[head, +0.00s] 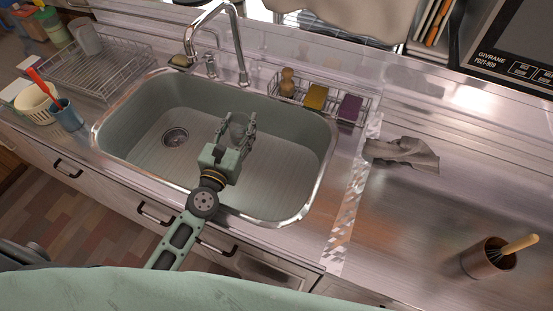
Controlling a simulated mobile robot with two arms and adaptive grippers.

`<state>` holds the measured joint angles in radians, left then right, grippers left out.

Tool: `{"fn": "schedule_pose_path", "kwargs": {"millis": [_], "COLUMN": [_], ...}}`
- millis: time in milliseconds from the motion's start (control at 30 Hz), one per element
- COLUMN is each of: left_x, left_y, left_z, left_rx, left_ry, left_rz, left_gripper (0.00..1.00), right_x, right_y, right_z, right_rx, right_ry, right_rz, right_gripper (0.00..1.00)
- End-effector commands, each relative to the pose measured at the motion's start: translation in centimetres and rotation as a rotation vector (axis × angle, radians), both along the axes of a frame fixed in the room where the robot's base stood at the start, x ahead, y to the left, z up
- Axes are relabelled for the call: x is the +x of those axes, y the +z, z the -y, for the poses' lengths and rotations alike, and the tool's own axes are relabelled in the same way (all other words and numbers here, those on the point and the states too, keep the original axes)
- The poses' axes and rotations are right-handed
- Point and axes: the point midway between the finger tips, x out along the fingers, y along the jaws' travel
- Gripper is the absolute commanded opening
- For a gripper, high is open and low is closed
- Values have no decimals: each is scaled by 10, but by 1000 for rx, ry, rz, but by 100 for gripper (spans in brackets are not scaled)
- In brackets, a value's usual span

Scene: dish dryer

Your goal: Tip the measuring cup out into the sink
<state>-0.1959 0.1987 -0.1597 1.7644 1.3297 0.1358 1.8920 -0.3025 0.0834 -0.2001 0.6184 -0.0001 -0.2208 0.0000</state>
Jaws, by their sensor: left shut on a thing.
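The sink (278,178) is a grey-green basin with a shiny metal rim, left of the middle in the head view. My left gripper (238,126) is over the basin, with its fingers pointing toward the faucet. It is shut on a small, greyish, see-through thing that looks like the measuring cup (238,130). The fingers hide part of the cup, and its tilt and contents cannot be told. The drain (175,137) shows to the left of the gripper. My right gripper is not in view.
The faucet (240,55) rises behind the sink. A wire caddy (333,118) with sponges stands at the back right rim. A dish rack (112,68) and a blue cup (68,118) stand left. A crumpled cloth (405,152) and a brown pot (484,260) are on the right counter.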

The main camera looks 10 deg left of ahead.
Motion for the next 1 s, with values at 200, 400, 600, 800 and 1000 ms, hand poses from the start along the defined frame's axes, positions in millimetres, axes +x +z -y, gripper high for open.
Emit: {"fn": "schedule_pose_path", "kwargs": {"millis": [200, 400, 600, 800, 1000], "left_x": [-3, -6, -9, -12, -15], "left_y": [14, 15, 19, 23, 27], "left_z": [9, 17, 26, 34, 43], "left_rx": [103, 198, 292, 387, 482], "left_ry": [-1, -2, -1, 0, 0], "left_rz": [38, 69, 102, 135, 168], "left_gripper": [16, 16, 16, 16, 16], "right_x": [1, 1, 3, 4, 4], "right_y": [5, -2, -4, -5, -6], "right_z": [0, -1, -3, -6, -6], "right_rx": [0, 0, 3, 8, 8], "right_ry": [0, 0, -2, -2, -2], "right_rz": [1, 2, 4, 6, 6], "right_gripper": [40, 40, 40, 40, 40]}}
